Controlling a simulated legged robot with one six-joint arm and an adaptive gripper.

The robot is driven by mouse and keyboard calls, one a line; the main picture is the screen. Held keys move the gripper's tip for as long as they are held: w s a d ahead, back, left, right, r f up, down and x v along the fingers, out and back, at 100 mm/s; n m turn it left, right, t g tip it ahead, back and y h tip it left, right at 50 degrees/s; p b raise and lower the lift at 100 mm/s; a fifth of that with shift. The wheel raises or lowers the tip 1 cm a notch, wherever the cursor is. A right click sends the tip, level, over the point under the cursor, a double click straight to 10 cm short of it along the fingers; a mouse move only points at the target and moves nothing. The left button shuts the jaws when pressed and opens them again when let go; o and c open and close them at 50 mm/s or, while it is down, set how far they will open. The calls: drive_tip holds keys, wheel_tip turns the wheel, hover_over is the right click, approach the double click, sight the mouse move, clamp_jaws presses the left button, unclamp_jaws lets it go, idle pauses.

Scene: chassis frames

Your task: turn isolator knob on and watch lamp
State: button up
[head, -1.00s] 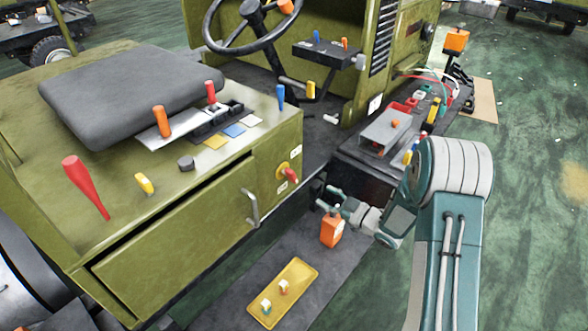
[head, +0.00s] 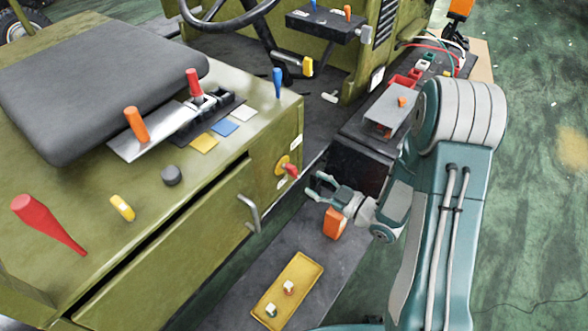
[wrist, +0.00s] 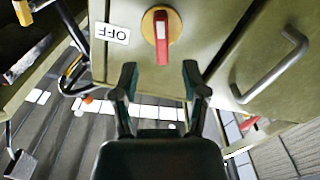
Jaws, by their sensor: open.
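The isolator knob (head: 289,169) is a red handle on a yellow round plate, on the side panel of the olive chassis. In the wrist view the red handle (wrist: 162,40) points straight toward the gripper, beside a label (wrist: 110,33) reading OFF upside down. My gripper (head: 318,185) is open and empty, just right of and below the knob. In the wrist view its two fingertips (wrist: 159,74) stand apart, one on each side of the line of the handle, short of it.
A grey bar handle (head: 250,213) juts from the panel near the knob; it also shows at right in the wrist view (wrist: 272,68). An orange box (head: 334,223) and a yellow tray (head: 288,289) lie below the gripper. Green floor is open at the right.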

sight(297, 174)
drive_tip(key=x, duration=0.7)
drive_tip(key=shift+a, duration=0.3)
drive_tip(key=shift+d, duration=0.1)
clamp_jaws()
